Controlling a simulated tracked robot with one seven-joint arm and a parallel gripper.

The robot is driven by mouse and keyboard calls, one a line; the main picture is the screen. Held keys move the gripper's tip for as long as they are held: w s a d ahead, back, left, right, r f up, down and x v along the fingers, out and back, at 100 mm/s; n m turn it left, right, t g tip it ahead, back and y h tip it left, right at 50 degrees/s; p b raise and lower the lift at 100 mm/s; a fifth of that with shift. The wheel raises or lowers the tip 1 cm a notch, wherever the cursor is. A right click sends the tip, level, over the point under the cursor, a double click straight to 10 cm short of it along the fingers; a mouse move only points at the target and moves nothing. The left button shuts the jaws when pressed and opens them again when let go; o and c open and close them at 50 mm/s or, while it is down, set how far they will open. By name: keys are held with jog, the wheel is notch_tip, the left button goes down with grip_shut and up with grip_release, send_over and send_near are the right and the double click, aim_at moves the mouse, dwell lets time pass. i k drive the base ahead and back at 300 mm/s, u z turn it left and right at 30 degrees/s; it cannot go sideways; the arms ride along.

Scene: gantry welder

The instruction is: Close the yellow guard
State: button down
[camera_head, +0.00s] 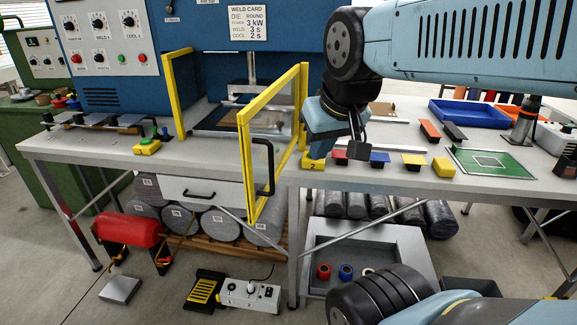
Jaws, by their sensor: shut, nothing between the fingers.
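The yellow guard (248,150) is a yellow-framed clear panel with a black handle (265,166). It stands swung open, jutting out past the table's front edge from the right yellow post (303,95). A left yellow post (173,95) stands across the welder opening. Inside the opening is the welder's press bed (228,118). My gripper (357,140) is shut and empty. It points down just right of the guard's hinge side, over the table near the small colored blocks. The guard's handle is apart from my gripper, to its lower left.
The blue welder cabinet (240,22) carries a weld card. A yellow box with a green button (147,146) sits on the table's left. Colored blocks (413,160), a green plate (492,160) and a blue tray (468,113) lie right. A red tank (128,230) and grey bin stand below.

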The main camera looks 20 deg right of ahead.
aim_at(254, 209)
jog(key=z, duration=0.05)
jog(key=k, duration=1.1)
jog(key=u, duration=0.1)
jog(key=i, duration=0.7)
jog(key=z, duration=0.4)
